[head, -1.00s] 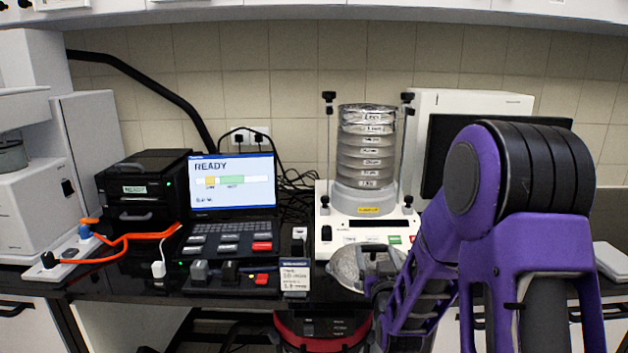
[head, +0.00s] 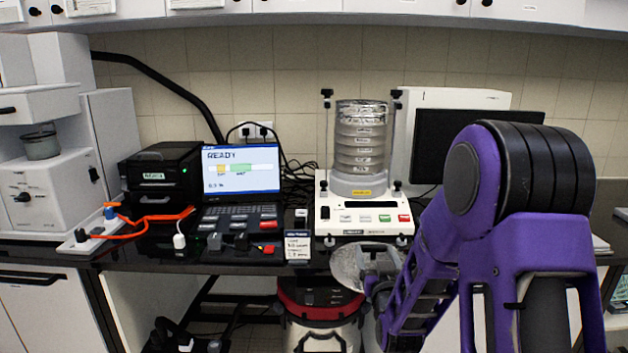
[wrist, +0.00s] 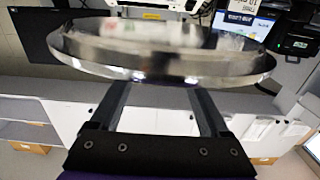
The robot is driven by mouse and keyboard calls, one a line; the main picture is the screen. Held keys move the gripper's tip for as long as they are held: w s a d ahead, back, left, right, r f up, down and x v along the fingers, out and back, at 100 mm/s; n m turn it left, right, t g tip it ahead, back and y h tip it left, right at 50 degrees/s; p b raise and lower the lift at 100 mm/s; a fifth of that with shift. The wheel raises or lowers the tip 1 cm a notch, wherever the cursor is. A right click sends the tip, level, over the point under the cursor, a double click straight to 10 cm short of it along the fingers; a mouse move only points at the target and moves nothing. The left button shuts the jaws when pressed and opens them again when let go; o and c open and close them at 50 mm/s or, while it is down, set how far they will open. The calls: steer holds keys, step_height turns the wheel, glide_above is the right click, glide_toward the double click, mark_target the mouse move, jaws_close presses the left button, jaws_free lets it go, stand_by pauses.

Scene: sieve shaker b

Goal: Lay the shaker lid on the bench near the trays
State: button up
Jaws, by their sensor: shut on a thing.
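The shaker lid (head: 347,266) is a round, shiny, clear-looking disc. My gripper (head: 372,262) is shut on its rim and holds it in front of the sieve shaker, overlapping the bench's front edge in the head view. In the wrist view the lid (wrist: 165,50) spans the upper middle, across both fingers (wrist: 160,90). The sieve shaker (head: 362,212) stands on the black bench (head: 150,256) with its sieve stack (head: 360,145) between two rods. I cannot clearly make out the trays; small grey, black and red blocks (head: 240,240) sit before the laptop.
A laptop (head: 240,168) reading READY, a black printer-like box (head: 158,170) and a power strip with orange cable (head: 88,238) are to the left. A label card (head: 298,246) stands near the front edge. A red-topped vacuum (head: 318,298) is below. A dark monitor (head: 430,140) is behind my arm.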

steer(key=s+f, duration=0.3)
steer(key=f, duration=0.3)
steer(key=s+f, duration=0.3)
steer(key=f, duration=0.4)
steer(key=shift+s+f, duration=0.15)
steer(key=shift+s, duration=0.15)
steer(key=shift+a, duration=0.15)
